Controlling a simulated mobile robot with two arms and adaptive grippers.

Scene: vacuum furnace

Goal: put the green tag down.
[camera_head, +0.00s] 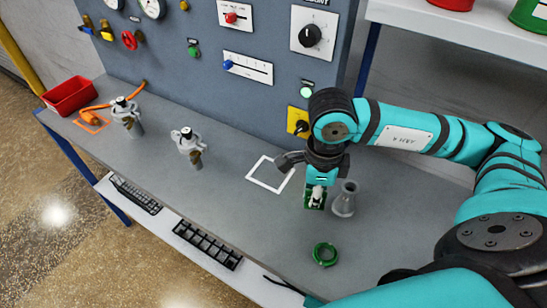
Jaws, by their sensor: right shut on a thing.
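The green tag (315,200), a small green piece with a pale figure on its face, shows just under my right gripper (317,186). My right gripper is shut on it, low over the grey bench and close to its top. I cannot tell whether the tag touches the bench. The gripper hides the tag's upper part. A white square outline (251,178) is marked on the bench to the left of the tag. My left gripper is out of view.
A grey flask-shaped piece (345,200) stands close right of the tag. A green ring (325,254) lies nearer the front edge. Two grey fittings (127,115) (188,145) and a red bin (70,96) are further left. The panel (235,100) rises behind.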

